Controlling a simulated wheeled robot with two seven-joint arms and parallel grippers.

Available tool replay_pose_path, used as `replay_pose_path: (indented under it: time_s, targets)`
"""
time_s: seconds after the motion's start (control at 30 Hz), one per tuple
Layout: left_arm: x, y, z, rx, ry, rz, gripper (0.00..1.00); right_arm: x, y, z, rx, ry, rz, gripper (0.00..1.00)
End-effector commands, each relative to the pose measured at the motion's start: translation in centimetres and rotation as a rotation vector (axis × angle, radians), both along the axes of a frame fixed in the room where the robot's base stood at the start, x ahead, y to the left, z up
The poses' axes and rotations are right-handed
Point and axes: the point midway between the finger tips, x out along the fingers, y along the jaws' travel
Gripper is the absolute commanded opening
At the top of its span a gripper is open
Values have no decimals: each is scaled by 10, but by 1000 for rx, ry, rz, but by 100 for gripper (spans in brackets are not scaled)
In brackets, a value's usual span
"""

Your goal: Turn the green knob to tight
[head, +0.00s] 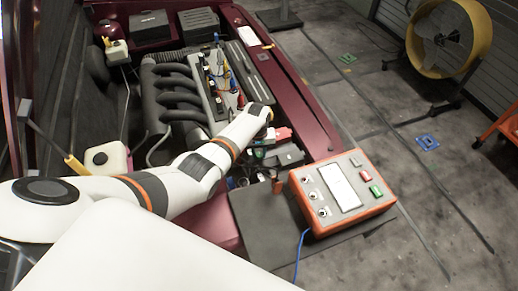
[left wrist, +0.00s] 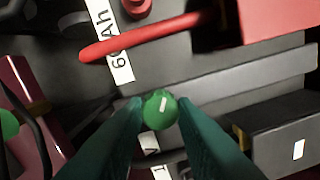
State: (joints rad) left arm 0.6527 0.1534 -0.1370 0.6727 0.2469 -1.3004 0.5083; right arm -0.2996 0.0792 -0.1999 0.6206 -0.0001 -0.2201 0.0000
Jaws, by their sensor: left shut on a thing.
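The green knob (left wrist: 160,109) is round with a short white mark on its face. It shows in the lower middle of the left wrist view, above a dark grey ribbed case. My left gripper (left wrist: 160,118) has its two dark teal fingers closed on the knob, one on each side. In the head view my left arm reaches from the left over the engine bay, and I cannot make out its fingertips there. The knob's underside is hidden. My right gripper is not in view.
A red bar or cable (left wrist: 150,37) and a label reading 60Ah (left wrist: 112,42) lie just above the knob in the left wrist view. An orange tester box (head: 341,192) stands on the dark mat right of my arm. The car's red fender (head: 290,90) edges the bay.

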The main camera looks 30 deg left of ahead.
Motion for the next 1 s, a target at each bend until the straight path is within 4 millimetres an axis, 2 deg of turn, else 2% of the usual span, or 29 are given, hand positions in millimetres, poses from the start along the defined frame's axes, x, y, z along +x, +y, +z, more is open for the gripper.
replay_pose_path:
  time_s: [0.4, 1.0]
  targets:
    - [1, -1, 3, -2, -3, 394, 2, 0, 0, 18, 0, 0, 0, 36]
    - [2, -1, 2, -1, -4, 964, 2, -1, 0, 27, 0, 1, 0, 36]
